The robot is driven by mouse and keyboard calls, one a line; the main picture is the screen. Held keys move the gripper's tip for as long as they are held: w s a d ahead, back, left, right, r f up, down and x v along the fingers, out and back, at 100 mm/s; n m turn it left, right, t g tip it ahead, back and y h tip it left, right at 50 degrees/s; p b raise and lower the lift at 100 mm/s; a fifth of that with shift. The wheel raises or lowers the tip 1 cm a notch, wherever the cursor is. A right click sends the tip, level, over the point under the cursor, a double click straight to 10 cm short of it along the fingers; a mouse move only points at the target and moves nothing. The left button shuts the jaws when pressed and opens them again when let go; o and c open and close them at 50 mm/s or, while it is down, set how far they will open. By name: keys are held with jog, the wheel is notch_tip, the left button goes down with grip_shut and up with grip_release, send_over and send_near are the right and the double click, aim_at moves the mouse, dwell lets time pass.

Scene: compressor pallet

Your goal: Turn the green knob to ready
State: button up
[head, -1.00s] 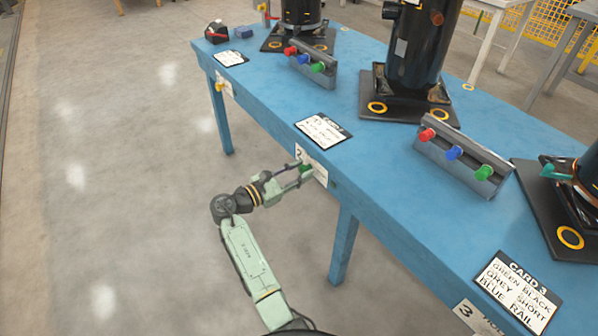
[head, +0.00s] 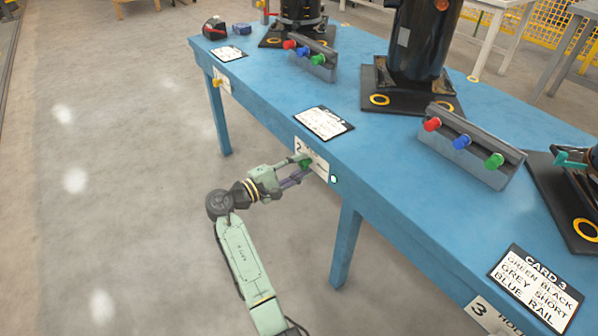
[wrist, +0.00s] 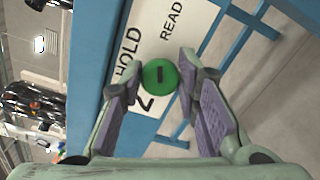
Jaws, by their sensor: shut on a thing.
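In the head view the green knob (head: 304,162) is on the table's front edge, partly hidden by my fingers. My gripper (head: 302,171) reaches it from the front. Its two purple-padded fingers are shut on the knob, one on each side.
The blue table (head: 385,195) carries black compressors (head: 418,45) and grey rails (head: 470,150) with coloured knobs. A card (head: 323,122) lies above the plate. Plate 3 (head: 490,317) is farther right along the edge. The floor (head: 110,200) left of my arm is clear.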

jog(key=shift+f+m+b, duration=0.1)
jog(key=shift+m+b, duration=1.55)
jog(key=shift+m, duration=0.55)
jog(key=o, duration=1.1)
jog(key=shift+o, duration=0.2)
jog(key=v, duration=1.2)
